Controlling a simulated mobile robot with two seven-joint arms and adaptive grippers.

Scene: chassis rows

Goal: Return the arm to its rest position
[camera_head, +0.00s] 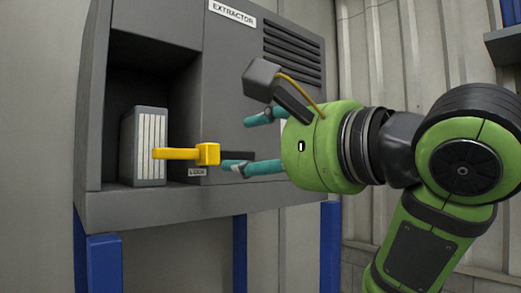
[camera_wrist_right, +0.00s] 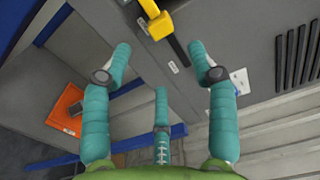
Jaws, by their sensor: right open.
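My right arm, green with dark joints, comes in from the right in the head view. Its gripper (camera_head: 240,142) has teal fingers spread apart with nothing between them, in front of the extractor's face. The gripper also shows in the right wrist view (camera_wrist_right: 168,80), its three fingers apart and empty. A yellow handle (camera_head: 180,154) sticks out at the front of the grey extractor (camera_head: 225,75), close to the lower fingertip; I cannot tell whether they touch. The yellow handle is at the top of the right wrist view (camera_wrist_right: 153,20). My left gripper is not in view.
A grey ribbed block (camera_head: 148,145) stands in the extractor's open bay, partly behind the yellow handle. Blue legs (camera_head: 104,262) hold the cabinet up. An orange panel (camera_wrist_right: 68,110) lies low at the left in the wrist view. A shelf (camera_head: 505,45) juts from the upper right.

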